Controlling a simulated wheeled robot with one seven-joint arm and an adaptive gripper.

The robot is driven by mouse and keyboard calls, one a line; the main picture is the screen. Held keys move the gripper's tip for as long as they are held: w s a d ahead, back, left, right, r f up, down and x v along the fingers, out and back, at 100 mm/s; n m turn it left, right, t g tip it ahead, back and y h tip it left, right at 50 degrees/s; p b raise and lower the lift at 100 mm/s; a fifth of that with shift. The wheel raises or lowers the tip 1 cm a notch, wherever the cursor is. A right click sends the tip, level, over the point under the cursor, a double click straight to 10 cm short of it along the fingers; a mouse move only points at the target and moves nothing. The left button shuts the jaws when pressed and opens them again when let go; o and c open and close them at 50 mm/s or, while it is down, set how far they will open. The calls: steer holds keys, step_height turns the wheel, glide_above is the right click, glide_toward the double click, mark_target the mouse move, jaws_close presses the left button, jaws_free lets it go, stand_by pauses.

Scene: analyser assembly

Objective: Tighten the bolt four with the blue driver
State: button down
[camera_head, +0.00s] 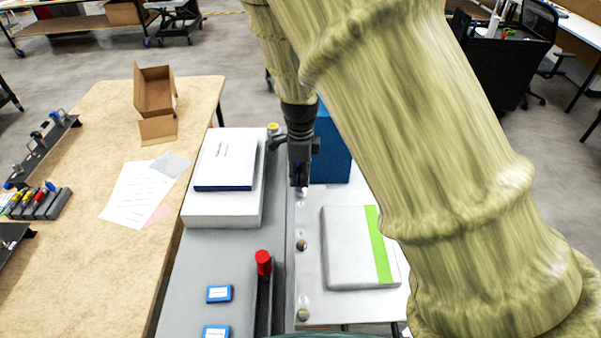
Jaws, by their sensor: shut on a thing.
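My gripper (300,172) points down over the left edge of the white panel (312,275). It is shut on a slim dark-blue thing, seemingly the blue driver, mostly hidden by the fingers. Just below the fingertips is a small pale bolt-like spot (304,191); I cannot tell whether the driver touches it. Down the same edge are a round metal bolt (302,245) and another metal bolt (303,315) nearer me. No number marks which is bolt four.
A red-capped post (263,263) stands on the grey bench (190,270), left of the bolts. A white box (222,210) lies behind it. A blue box (330,150) stands right of my gripper. A driver rack (40,205) is on the wooden table (95,265).

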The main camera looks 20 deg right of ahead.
steer(key=c, duration=1.1)
jaws_free()
steer(key=n, duration=1.7)
steer(key=shift+s, duration=0.1)
steer(key=n, duration=0.7)
